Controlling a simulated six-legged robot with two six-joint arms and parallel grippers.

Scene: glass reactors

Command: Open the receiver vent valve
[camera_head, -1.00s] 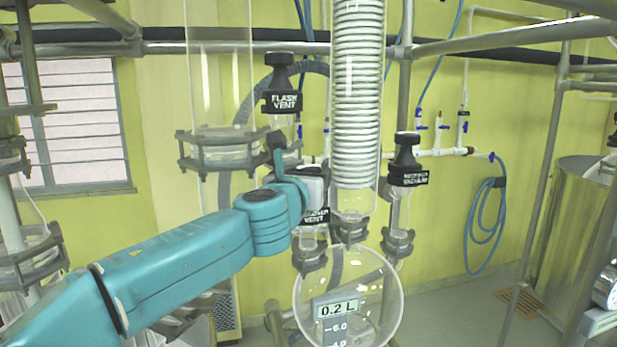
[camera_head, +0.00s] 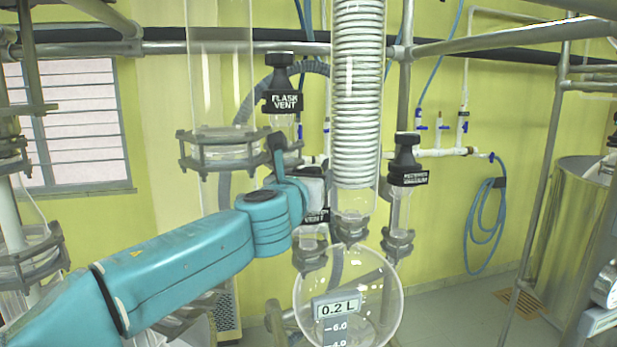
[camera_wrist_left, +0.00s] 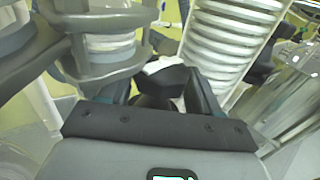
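The receiver vent valve is mostly hidden behind my left gripper in the head view. Part of its black label, ending in "VENT" (camera_head: 318,216), shows just below the gripper, above the glass receiver flask (camera_head: 375,290) marked 0.2 L. My left gripper (camera_head: 298,168) is at the valve's height, at its black top. In the left wrist view, the two fingers (camera_wrist_left: 162,92) stand apart with a black knob (camera_wrist_left: 165,78) between them. Whether they press on it cannot be told. My right gripper is in neither view.
The flask vent valve (camera_head: 282,90) stands above and left of my gripper. Another black-capped valve (camera_head: 407,165) is to the right. The coiled glass condenser (camera_head: 357,90) rises close beside the gripper, and a clamped glass column (camera_head: 220,150) stands to its left.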

